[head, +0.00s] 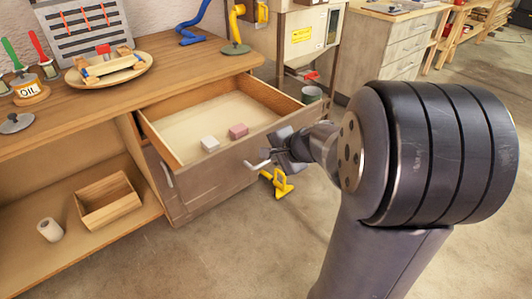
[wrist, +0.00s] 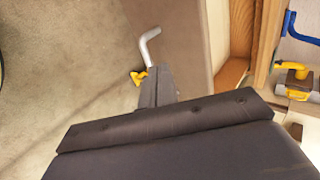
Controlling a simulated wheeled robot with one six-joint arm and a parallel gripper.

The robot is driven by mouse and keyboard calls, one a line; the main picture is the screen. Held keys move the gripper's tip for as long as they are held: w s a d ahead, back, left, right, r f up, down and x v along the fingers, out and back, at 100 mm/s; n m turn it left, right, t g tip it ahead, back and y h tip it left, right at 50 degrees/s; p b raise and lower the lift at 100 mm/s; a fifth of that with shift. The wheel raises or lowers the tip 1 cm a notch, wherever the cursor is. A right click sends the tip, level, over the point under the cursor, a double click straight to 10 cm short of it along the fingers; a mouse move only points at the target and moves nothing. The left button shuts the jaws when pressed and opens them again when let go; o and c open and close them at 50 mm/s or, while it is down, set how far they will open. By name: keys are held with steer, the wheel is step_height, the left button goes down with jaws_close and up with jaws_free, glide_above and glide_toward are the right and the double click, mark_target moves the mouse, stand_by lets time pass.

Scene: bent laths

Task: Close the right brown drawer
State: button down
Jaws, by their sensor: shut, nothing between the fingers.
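The right brown drawer (head: 225,160) is pulled open from under the wooden worktop in the head view. Its inside shows, with a white block (head: 210,144) and a pink block (head: 238,131) on its floor. A pale metal handle (head: 257,164) stands out from its front; a bent silver handle also shows in the wrist view (wrist: 149,46). My gripper (head: 282,156) is shut and empty, close to the right part of the drawer front and beside the handle. Its fingers show in the wrist view (wrist: 157,85). I cannot tell whether they touch the drawer.
An open shelf at the left holds a wooden box (head: 107,200) and a white roll (head: 50,229). A yellow object (head: 277,183) lies on the floor beyond my gripper.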

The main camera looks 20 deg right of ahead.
mark_target(251, 160)
steer(key=b+x, duration=0.1)
steer(key=x, duration=0.7)
steer(key=shift+w+a+f+b, duration=0.15)
steer(key=shift+f+b, duration=0.05)
steer(key=shift+b, duration=0.2)
steer(key=shift+w, duration=0.15)
